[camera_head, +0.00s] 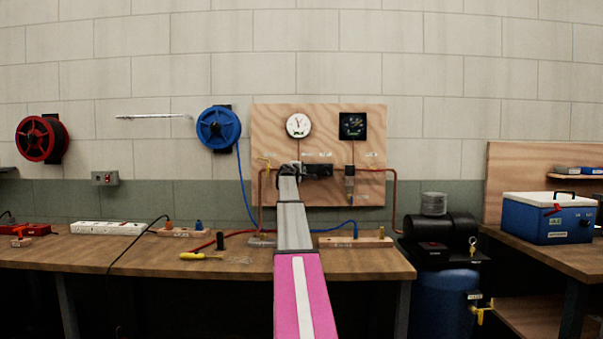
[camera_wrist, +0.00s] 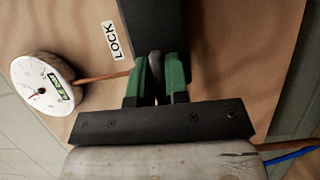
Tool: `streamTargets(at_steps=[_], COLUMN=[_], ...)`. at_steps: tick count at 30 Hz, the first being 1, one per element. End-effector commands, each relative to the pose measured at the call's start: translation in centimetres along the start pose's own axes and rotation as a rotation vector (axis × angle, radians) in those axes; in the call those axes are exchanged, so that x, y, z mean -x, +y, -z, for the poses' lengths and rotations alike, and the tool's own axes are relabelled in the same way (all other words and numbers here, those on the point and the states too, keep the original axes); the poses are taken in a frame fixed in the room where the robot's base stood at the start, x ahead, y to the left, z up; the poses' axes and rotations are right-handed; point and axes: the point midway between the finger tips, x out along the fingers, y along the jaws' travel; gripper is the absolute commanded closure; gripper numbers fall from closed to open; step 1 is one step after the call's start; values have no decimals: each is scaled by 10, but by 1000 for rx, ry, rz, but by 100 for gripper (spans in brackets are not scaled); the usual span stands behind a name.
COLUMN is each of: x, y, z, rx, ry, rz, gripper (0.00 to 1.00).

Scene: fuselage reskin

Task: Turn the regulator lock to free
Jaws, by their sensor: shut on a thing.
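The regulator is a dark block on the wooden wall board, seen in the head view (camera_head: 319,170) and large at the top of the wrist view (camera_wrist: 152,25). A white label (camera_wrist: 115,41) reading "LOCK" is on the board beside it. My gripper (camera_wrist: 157,62) has green fingers closed around a dark grey, rounded piece (camera_wrist: 156,68) at the regulator's near side, which looks like its lock or knob. The fingers cover most of this piece, so its lock position cannot be told. In the head view my arm hides the gripper's contact.
A white gauge (camera_head: 298,125) and a black gauge (camera_head: 352,125) are above the regulator. Copper pipes run down both sides of the board (camera_head: 270,120). A workbench (camera_head: 150,258) below holds tools, hoses and a power strip (camera_head: 105,228). A blue hose reel (camera_head: 219,128) hangs left.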

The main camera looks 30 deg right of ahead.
Motion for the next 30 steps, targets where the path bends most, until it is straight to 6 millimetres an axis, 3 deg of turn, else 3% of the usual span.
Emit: streamTargets(at_steps=[8, 30], x=[0, 0], y=[0, -1], z=[0, -1], rx=[-139, -780], ry=[-1, -1], rz=[58, 324], gripper=[100, 100])
